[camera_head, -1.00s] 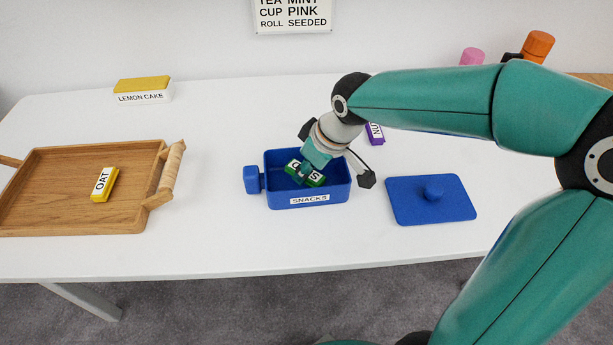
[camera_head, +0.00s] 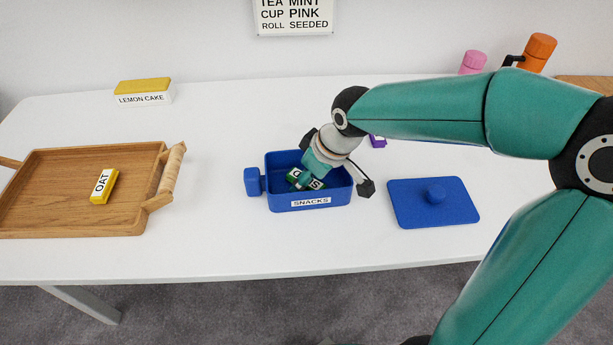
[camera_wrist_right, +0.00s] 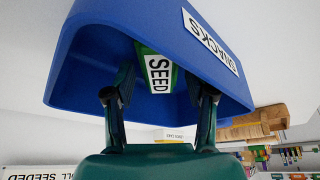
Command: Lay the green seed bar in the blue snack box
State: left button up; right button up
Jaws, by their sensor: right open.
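The blue snack box (camera_head: 283,201), labelled SNACKS, stands open on the table. The green seed bar (camera_head: 293,176) is inside it, low between the walls and partly hidden by my gripper. My right gripper (camera_head: 306,181) reaches down into the box over the bar. In the wrist view the open fingers of this gripper (camera_wrist_right: 160,84) stand on either side of the bar (camera_wrist_right: 150,50), whose SEED label shows, with gaps beside it. The box wall (camera_wrist_right: 95,45) surrounds them. My left gripper is not in view.
A blue lid (camera_head: 410,208) lies to the right of the box. A wooden tray (camera_head: 60,222) holding a yellow OAT bar (camera_head: 112,185) is on the left. A lemon cake box (camera_head: 143,91) stands at the back. A purple item (camera_head: 378,141) is partly hidden behind my arm.

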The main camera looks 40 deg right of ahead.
jog(key=p+v, duration=0.2)
jog(key=v, duration=1)
jog(key=shift+s+r, duration=0.1)
